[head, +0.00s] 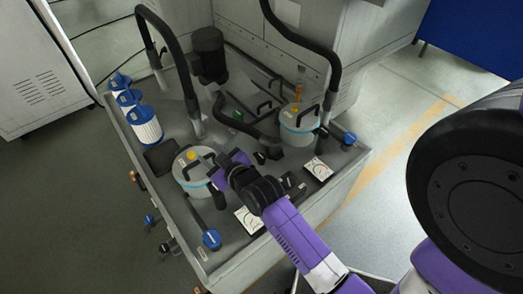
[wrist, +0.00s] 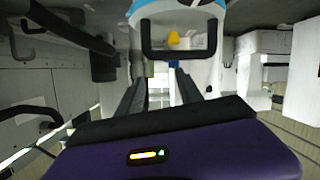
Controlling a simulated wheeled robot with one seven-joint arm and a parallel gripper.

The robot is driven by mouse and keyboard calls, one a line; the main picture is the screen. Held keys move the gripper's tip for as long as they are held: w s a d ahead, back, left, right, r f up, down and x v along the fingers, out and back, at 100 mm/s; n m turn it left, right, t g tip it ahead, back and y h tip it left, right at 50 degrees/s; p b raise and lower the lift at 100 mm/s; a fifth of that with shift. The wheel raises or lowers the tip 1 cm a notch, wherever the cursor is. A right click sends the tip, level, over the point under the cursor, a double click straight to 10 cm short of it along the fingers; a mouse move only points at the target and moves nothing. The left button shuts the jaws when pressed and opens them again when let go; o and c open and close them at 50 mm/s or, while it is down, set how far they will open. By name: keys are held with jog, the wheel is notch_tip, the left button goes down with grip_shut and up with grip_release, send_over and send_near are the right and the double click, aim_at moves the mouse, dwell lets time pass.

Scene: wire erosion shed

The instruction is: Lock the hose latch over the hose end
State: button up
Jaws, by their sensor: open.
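My gripper (head: 222,176) reaches in from the lower right, beside the near white canister (head: 189,176) with a yellow knob. In the wrist view its two dark fingers (wrist: 158,80) stand apart with a gap between them, and I see nothing held. A white canister (wrist: 200,60) with a blue band, a black handle and a yellow knob is just beyond the fingers. A thick black hose (head: 185,60) arches down into the tank at the left, and another hose (head: 331,85) comes down by the far canister (head: 297,128). I cannot make out the hose latch or its state.
The grey tank (head: 338,182) has blue-handled valves (head: 211,239) and white gauges (head: 249,221) along its near side. White-and-blue filters (head: 144,126) stand at the left, and a black motor (head: 208,55) at the back. The floor at right is clear.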

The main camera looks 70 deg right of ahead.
jog(key=w+d+n+g+p, duration=0.1)
jog(key=w+d+g, duration=0.2)
jog(key=d, duration=0.9)
jog(key=n+g+y+p, duration=0.2)
jog(key=n+g+y, duration=0.5)
jog(key=n+g, duration=0.2)
send_over(262, 156)
notch_tip(262, 156, down, 8)
jog(key=shift+w, duration=0.15)
jog(key=shift+f, duration=0.3)
jog(key=shift+f+b, duration=0.45)
jog(key=shift+f, duration=3.05)
grip_shut()
